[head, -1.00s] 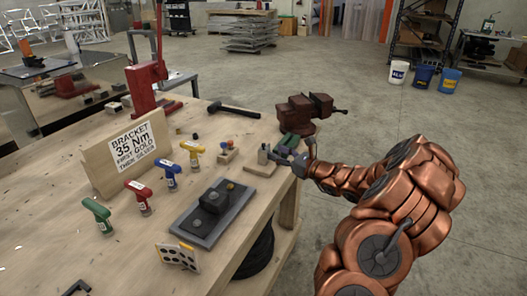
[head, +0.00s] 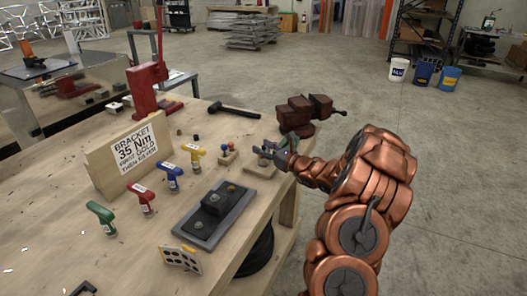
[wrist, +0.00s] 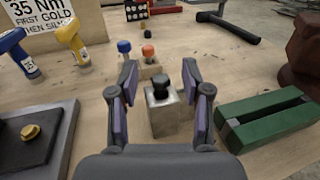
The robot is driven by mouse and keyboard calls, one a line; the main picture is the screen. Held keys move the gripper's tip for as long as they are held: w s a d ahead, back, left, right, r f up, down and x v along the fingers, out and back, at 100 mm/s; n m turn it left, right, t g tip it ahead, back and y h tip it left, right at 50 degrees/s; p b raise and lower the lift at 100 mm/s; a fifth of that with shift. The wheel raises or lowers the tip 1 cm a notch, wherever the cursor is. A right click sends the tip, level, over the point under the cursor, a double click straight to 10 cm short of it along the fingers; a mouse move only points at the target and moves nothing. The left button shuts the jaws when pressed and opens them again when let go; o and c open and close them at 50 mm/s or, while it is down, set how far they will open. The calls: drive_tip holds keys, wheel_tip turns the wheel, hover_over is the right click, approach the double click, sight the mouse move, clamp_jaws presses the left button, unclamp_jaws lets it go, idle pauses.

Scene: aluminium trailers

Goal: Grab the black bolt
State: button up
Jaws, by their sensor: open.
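The black bolt (wrist: 161,78) stands upright in a small grey metal block (wrist: 162,96) on a wooden base (wrist: 170,118) in the wrist view. My gripper (wrist: 160,84) is open, with one finger on each side of the bolt and block. The fingers look apart from both; how far the bolt lies in front of the tips is hard to tell. In the head view my gripper (head: 268,149) is over the wooden base (head: 262,171) near the bench's right edge. The bolt cannot be made out there.
A green bar-shaped object (wrist: 268,118) lies close right of my gripper. A holder with blue (wrist: 124,46) and orange (wrist: 148,50) knobs stands just behind the block. A hammer (head: 234,109) and red vise (head: 308,110) are farther back. A dark fixture (head: 210,212) sits left.

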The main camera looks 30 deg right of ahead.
clamp_jaws()
idle(0.3)
